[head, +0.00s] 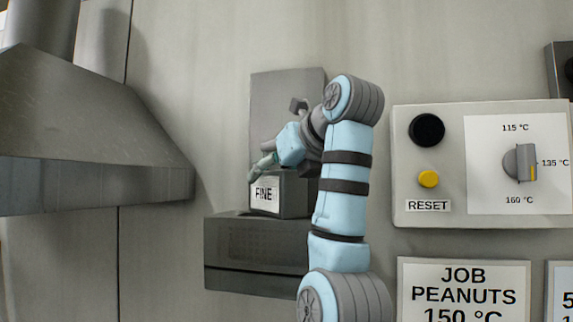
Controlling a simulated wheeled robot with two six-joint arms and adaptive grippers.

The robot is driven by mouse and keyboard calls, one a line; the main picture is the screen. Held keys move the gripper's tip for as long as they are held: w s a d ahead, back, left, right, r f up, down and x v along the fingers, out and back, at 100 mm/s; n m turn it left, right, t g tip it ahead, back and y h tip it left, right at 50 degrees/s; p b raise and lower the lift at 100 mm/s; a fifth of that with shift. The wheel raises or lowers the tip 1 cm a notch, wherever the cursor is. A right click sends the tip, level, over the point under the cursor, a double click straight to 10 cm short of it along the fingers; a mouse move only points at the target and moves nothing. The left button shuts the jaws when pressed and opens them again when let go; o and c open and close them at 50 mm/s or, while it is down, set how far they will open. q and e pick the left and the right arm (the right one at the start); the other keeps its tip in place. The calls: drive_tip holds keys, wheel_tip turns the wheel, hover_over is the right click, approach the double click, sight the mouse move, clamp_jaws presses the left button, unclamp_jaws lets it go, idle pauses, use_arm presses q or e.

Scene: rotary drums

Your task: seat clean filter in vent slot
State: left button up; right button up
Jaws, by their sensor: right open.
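A dark grey block with a white label reading FINE (264,194) appears to be the filter. It stands upright at the top of a wider dark grey vent housing (255,256) on the wall. I cannot tell how deep it sits in the slot, as the slot opening is hidden. My right gripper (262,166) is open at the block's upper left edge, and I cannot tell whether it touches the block. My right forearm covers the right side of the block and housing. My left gripper is not in view.
A grey plate (275,92) is behind my gripper on the wall. A large metal hood (85,130) juts out at the left. A control panel (450,215) with a black button, a yellow RESET button and a temperature knob is at the right, above a JOB PEANUTS sign (465,285).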

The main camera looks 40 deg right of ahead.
drive_tip(key=s+b, duration=0.1)
drive_tip(key=b, duration=0.1)
drive_tip(key=shift+s+b, duration=0.1)
drive_tip(key=shift+b, duration=0.2)
drive_tip(key=shift+b+v, duration=0.45)
drive_tip(key=shift+v, duration=0.6)
drive_tip(key=r+b+v, duration=0.1)
drive_tip(key=b+v, duration=0.1)
drive_tip(key=v, duration=0.9)
drive_tip(key=shift+r, duration=0.1)
